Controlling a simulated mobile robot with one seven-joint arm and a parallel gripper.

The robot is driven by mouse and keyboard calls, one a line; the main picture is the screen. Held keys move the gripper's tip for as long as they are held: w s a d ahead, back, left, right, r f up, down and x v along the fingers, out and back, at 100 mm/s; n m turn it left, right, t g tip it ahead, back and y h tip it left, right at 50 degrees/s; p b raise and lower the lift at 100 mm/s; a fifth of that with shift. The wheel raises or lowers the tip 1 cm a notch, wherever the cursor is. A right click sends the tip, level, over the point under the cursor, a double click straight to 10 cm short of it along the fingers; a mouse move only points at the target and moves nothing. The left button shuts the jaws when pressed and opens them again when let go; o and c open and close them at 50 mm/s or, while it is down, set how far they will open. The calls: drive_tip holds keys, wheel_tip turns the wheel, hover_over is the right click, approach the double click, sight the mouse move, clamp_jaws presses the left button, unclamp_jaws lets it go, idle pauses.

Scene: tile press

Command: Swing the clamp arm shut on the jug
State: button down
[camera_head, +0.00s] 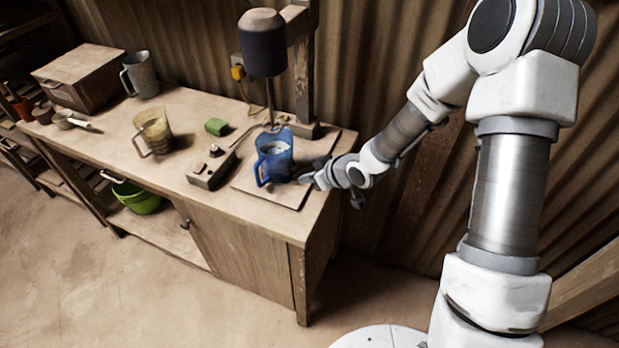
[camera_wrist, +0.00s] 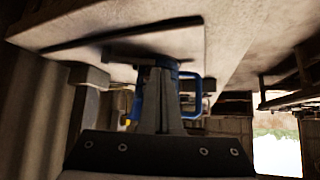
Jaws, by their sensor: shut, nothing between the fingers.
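A blue see-through jug (camera_head: 273,157) stands upright on a thin board on the workbench, below the press head, with its handle to the left. In the wrist view, which looks upside down, the jug's handle (camera_wrist: 196,96) shows behind my fingers. My gripper (camera_head: 306,179) is shut and empty, low over the board just right of the jug. Its closed fingers (camera_wrist: 160,75) fill the middle of the wrist view and hide much of the jug. A dark piece (camera_head: 319,163) beside my gripper may be the clamp arm; I cannot tell its angle or whether I touch it.
The press's dark cylinder (camera_head: 263,43) hangs above the jug, with a wooden post (camera_head: 301,70) behind. The bench's front strip (camera_head: 240,219) is clear.

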drive_tip(key=s+a+p+v, duration=0.1)
drive_tip(key=p+v, duration=0.1)
drive_tip(key=v, duration=0.8)
drive_tip(key=shift+s, duration=0.1)
